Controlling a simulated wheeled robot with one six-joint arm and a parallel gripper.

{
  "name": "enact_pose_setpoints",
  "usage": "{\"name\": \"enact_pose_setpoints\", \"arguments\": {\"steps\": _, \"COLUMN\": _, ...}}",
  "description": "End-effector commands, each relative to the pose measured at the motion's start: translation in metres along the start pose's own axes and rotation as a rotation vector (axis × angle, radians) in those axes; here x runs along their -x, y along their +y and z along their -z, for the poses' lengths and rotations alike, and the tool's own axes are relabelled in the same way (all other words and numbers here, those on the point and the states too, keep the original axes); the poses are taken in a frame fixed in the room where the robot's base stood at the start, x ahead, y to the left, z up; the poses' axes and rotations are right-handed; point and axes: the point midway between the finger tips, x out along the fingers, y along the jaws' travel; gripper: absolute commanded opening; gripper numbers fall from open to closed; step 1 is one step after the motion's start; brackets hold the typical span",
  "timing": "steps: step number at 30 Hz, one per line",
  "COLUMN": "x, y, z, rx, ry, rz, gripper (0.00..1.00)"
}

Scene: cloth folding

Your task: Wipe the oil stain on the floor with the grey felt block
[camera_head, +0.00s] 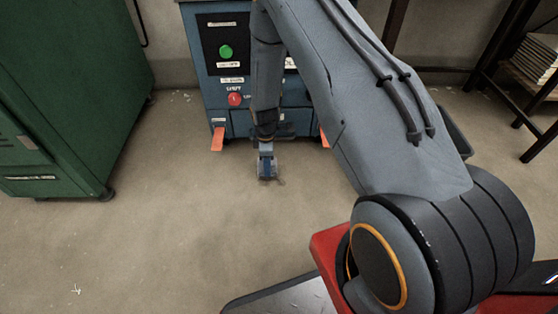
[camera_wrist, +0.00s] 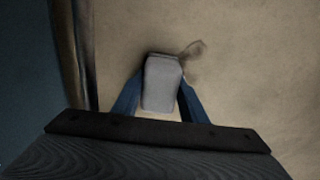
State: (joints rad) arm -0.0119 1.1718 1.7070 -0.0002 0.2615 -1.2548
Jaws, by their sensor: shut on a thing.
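The grey felt block (camera_wrist: 161,84) is between the two blue fingers of my gripper (camera_wrist: 160,100) in the wrist view. My gripper is shut on it. In the head view my gripper (camera_head: 267,172) points down close to the floor, in front of the blue machine, and the block is too small there to make out clearly. A small brownish oil stain (camera_wrist: 193,50) shows on the floor just past the block's upper right corner. Part of the stain may be hidden under the block. I cannot tell whether the block touches the floor.
The blue machine (camera_head: 213,92) with a green and a red button stands right behind my gripper, with orange feet (camera_head: 218,139) at its base. A green cabinet (camera_head: 75,90) stands at the left. A dark shelf (camera_head: 515,75) is at the right. The floor (camera_head: 150,240) at front left is clear.

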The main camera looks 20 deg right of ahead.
Motion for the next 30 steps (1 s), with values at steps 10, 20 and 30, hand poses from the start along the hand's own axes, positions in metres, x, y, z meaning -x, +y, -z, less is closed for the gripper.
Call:
{"name": "enact_pose_setpoints", "arguments": {"steps": 10, "x": 0.039, "y": -0.003, "z": 0.006, "rx": 0.009, "ry": 0.000, "rz": 0.000, "gripper": 0.18}}
{"name": "enact_pose_setpoints", "arguments": {"steps": 20, "x": 0.068, "y": -0.003, "z": 0.006, "rx": 0.009, "ry": 0.000, "rz": 0.000, "gripper": 0.18}}
{"name": "enact_pose_setpoints", "arguments": {"steps": 30, "x": 0.079, "y": -0.003, "z": 0.006, "rx": 0.009, "ry": 0.000, "rz": 0.001, "gripper": 0.18}}
